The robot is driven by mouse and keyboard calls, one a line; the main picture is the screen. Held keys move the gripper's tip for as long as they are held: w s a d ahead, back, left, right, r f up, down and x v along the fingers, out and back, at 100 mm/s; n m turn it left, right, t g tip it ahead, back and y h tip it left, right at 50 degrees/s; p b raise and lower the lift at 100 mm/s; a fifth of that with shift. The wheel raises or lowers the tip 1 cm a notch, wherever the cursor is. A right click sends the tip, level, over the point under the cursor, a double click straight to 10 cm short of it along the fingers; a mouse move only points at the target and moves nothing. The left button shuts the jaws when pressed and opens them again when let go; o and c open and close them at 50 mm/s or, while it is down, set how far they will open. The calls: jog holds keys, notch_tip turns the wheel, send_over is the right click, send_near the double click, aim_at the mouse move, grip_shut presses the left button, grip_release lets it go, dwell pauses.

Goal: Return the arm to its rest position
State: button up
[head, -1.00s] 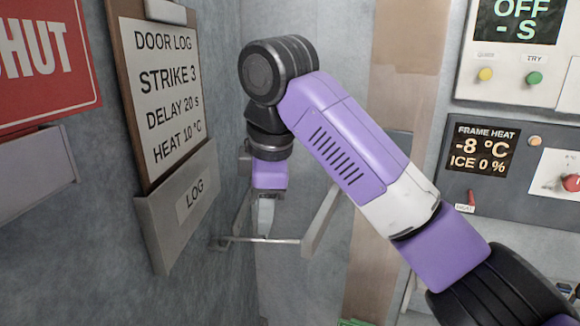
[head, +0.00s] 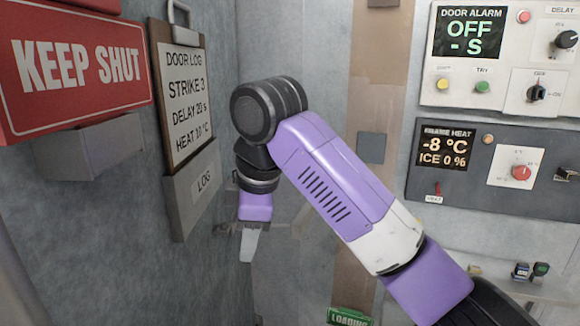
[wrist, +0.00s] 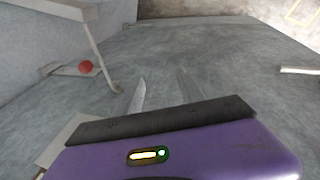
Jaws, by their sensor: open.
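My arm, purple and white with dark joints, reaches up and left across the head view, then bends down at its dark elbow-like joint. My gripper (head: 249,245) hangs below that joint, near the grey wall and below the door log board. In the wrist view my gripper (wrist: 163,95) shows two pale fingers apart with nothing between them, so it is open and empty. In the head view the fingers are small and partly overlap each other.
A red KEEP SHUT sign (head: 80,68) and a door log clipboard (head: 187,95) are on the left wall. A door alarm panel (head: 500,55) and a frame heat panel (head: 480,165) are on the right. A small red ball-like thing (wrist: 86,67) shows in the wrist view.

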jog(key=s+a+f+m+t+y+b, duration=0.1)
jog(key=s+a+f+m+y, duration=0.15)
jog(key=f, duration=0.75)
jog(key=s+a+f+m+y+b, duration=0.1)
jog(key=s+a+f+m+y, duration=0.2)
jog(key=f, duration=0.7)
jog(key=s+d+f+m+t+y, duration=0.1)
jog(key=s+d+f+m+t, duration=0.15)
jog(key=f, duration=0.35)
jog(key=s+d+f+m+t, duration=0.2)
jog(key=s+f+m, duration=0.2)
jog(key=f, duration=0.2)
jog(key=s+d+f+m+t+h+b, duration=0.1)
jog(key=s+d+f+m+t+h, duration=0.15)
jog(key=s+d, duration=0.55)
jog(key=s+d+f+m+t+h+b, duration=0.1)
jog(key=s+d+f+m+t+h, duration=0.2)
jog(key=s+d, duration=0.5)
jog(key=s+d+r+m+h+b, duration=0.1)
jog(key=s+d+r, duration=0.3)
jog(key=s+d, duration=0.2)
jog(key=s+d+r+m+h, duration=0.1)
jog(key=s+d+r, duration=0.4)
jog(key=s, duration=0.5)
jog(key=shift+s+d+r+t+h+b, duration=0.2)
jog(key=shift+s+d+t+h+b, duration=0.15)
jog(key=shift+d+h, duration=0.3)
